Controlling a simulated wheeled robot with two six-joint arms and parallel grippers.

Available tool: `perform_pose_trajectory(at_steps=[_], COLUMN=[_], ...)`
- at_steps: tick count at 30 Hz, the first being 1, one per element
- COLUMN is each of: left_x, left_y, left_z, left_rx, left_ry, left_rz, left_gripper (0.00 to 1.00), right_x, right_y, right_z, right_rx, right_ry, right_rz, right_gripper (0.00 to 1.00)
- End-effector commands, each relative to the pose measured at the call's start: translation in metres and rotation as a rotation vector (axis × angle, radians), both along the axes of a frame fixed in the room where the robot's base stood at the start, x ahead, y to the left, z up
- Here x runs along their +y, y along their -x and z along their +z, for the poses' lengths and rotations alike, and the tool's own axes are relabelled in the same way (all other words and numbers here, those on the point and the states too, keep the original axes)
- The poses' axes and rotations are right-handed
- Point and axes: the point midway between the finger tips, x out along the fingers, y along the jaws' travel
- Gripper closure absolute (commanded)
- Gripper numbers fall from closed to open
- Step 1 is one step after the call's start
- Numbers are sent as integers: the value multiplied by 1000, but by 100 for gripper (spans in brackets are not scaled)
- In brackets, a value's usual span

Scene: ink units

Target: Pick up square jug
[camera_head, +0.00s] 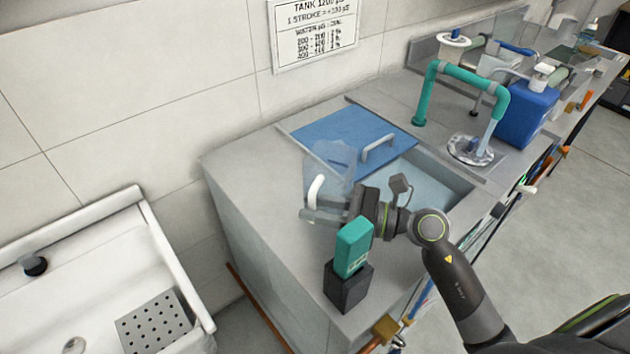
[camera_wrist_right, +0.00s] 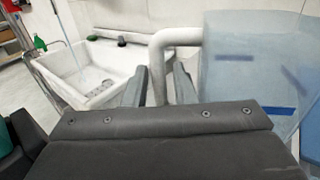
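The square jug (camera_head: 336,162) is clear, with a white curved handle (camera_head: 315,190), and stands on the grey counter beside the sink. In the right wrist view the jug (camera_wrist_right: 250,75) is at the right, with blue marks on its side. Its handle (camera_wrist_right: 180,37) runs down between my right gripper's fingers (camera_wrist_right: 159,85). The fingers are apart, and a narrow gap shows between the handle and the right-hand finger. In the head view my right gripper (camera_head: 322,214) is at the jug's handle side. My left gripper is out of view.
A teal box on a dark block (camera_head: 348,288) stands close below my right wrist. A blue lid (camera_head: 350,138) partly covers the sink (camera_head: 430,183) behind. A teal tap (camera_head: 465,78) and blue bottle (camera_head: 527,108) stand farther right. A white basin (camera_head: 95,265) is at left.

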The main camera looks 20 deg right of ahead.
Motion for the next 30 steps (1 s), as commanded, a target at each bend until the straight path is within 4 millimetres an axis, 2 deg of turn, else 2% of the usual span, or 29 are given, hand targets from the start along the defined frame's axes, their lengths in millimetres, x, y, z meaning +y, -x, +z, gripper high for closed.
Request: perform_pose_trajectory(at_steps=[4,10,21,26,30], left_x=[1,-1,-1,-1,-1], left_y=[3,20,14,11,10], left_z=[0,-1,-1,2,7], left_rx=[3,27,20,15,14], left_ry=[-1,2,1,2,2], left_rz=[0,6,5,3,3], left_gripper=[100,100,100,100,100], right_x=[0,0,0,0,0], right_y=[0,0,0,0,0], right_z=[0,0,2,20,49], right_rx=[1,0,-2,-7,-10], right_ry=[1,0,1,2,5], right_rz=[0,0,1,2,3], right_gripper=[76,100,100,100,100])
